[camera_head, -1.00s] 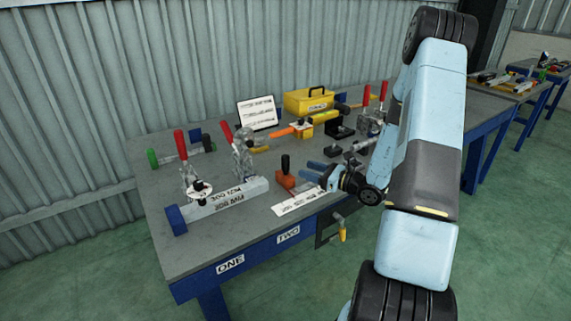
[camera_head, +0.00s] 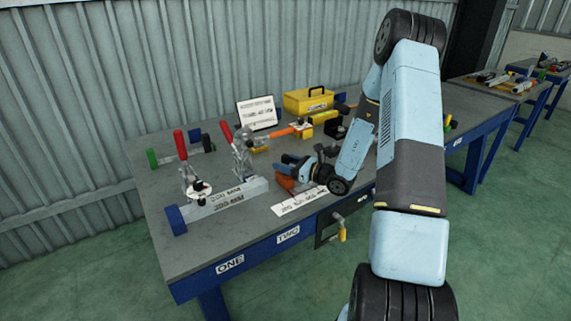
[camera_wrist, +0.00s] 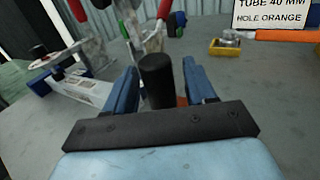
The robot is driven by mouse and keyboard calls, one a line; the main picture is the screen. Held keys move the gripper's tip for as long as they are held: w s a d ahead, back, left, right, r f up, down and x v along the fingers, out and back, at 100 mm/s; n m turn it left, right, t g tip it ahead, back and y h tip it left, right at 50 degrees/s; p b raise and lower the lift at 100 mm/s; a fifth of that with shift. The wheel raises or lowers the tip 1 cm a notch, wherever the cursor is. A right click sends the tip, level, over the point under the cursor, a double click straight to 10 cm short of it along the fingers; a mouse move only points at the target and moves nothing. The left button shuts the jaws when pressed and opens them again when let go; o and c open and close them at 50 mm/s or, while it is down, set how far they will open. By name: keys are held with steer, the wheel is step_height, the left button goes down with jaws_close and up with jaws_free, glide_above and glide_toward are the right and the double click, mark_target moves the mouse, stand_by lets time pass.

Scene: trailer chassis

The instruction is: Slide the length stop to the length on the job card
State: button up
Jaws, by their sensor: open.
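The length stop is an orange-red block (camera_head: 286,184), mostly hidden behind my gripper in the head view. Its black upright knob (camera_wrist: 157,80) stands between my two blue fingers in the wrist view, with a sliver of orange beside its foot. My gripper (camera_head: 284,163) is open and level over the stop; I cannot tell whether a finger touches the knob. A white scale strip (camera_head: 299,201) lies at the bench's front edge. The job card (camera_head: 257,113) stands at the back; the wrist view shows part of a card (camera_wrist: 274,15) reading "TUBE 40 MM" and "HOLE ORANGE".
A grey bar with a blue end (camera_head: 217,203) and red-handled clamps (camera_head: 181,146) stand to the left. A yellow box (camera_head: 308,101) and an orange-handled tool (camera_head: 284,132) are behind. A yellow-handled crank (camera_head: 341,232) hangs at the front edge. Bare bench top lies at the left front.

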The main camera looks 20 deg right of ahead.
jaws_close()
stand_by(0.3)
stand_by(0.3)
